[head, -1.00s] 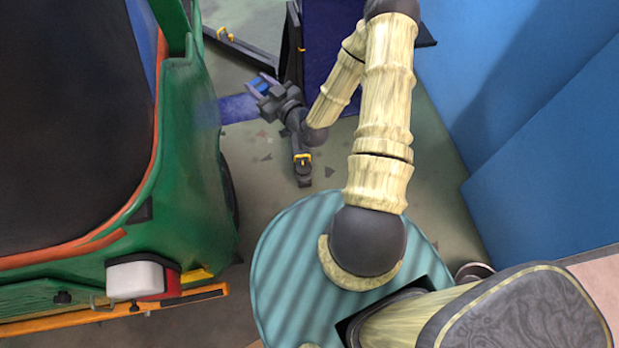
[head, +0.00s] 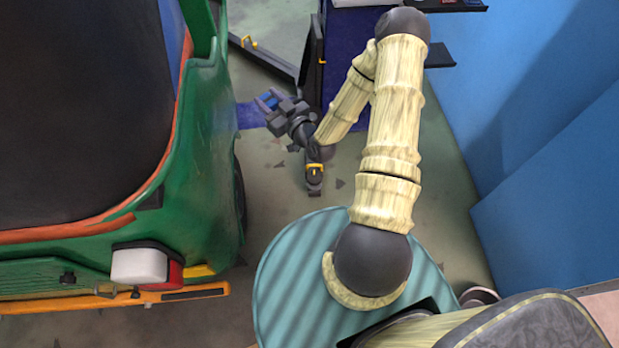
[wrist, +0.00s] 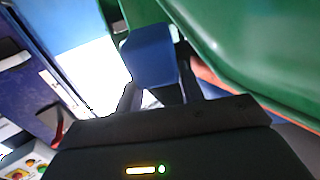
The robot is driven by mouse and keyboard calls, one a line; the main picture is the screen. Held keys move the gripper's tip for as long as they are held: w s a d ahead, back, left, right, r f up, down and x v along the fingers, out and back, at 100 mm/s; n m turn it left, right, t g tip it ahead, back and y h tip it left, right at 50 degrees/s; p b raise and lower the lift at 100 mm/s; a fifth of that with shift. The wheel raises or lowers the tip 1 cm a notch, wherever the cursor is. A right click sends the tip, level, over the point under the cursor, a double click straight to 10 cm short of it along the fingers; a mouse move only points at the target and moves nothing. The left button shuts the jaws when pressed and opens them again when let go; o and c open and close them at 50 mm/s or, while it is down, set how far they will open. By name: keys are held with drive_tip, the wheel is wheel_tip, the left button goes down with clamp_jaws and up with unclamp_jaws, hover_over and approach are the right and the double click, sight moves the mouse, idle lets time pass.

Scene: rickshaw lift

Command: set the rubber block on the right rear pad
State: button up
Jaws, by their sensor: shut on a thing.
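My gripper (head: 270,102) is shut on a blue block, which I take to be the rubber block (wrist: 152,58); it shows between the fingers in the wrist view. In the head view the block (head: 266,99) is small and partly hidden by the gripper. The gripper is held beside the green rickshaw (head: 195,190), in the gap to its right. I cannot tell which part is the right rear pad.
A dark blue lift column (head: 345,50) stands behind my arm. Another dark lift arm with a yellow clip (head: 262,56) runs along the floor at the top. Blue walls (head: 540,120) close off the right. The rickshaw's orange bumper (head: 120,300) is at lower left.

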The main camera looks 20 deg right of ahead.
drive_tip(key=shift+a, duration=0.1)
idle(0.3)
drive_tip(key=w+d+f+m+h+b, duration=0.1)
drive_tip(key=d+f+b, duration=0.5)
drive_tip(key=f+b, duration=0.7)
drive_tip(key=w+d+f+m+t+h+b, duration=0.1)
drive_tip(key=d+f+b, duration=0.4)
drive_tip(key=f+b, duration=0.8)
drive_tip(key=w+d+f+m+h+b, duration=0.1)
drive_tip(key=d+f+b, duration=0.5)
drive_tip(key=f+b, duration=0.8)
wheel_tip(320, 180, down, 12)
drive_tip(key=shift+w+d+f+h, duration=0.25)
drive_tip(key=shift+w+h, duration=0.35)
drive_tip(key=shift+w, duration=0.6)
drive_tip(key=shift+f+b, duration=1.35)
drive_tip(key=shift+f, duration=1.1)
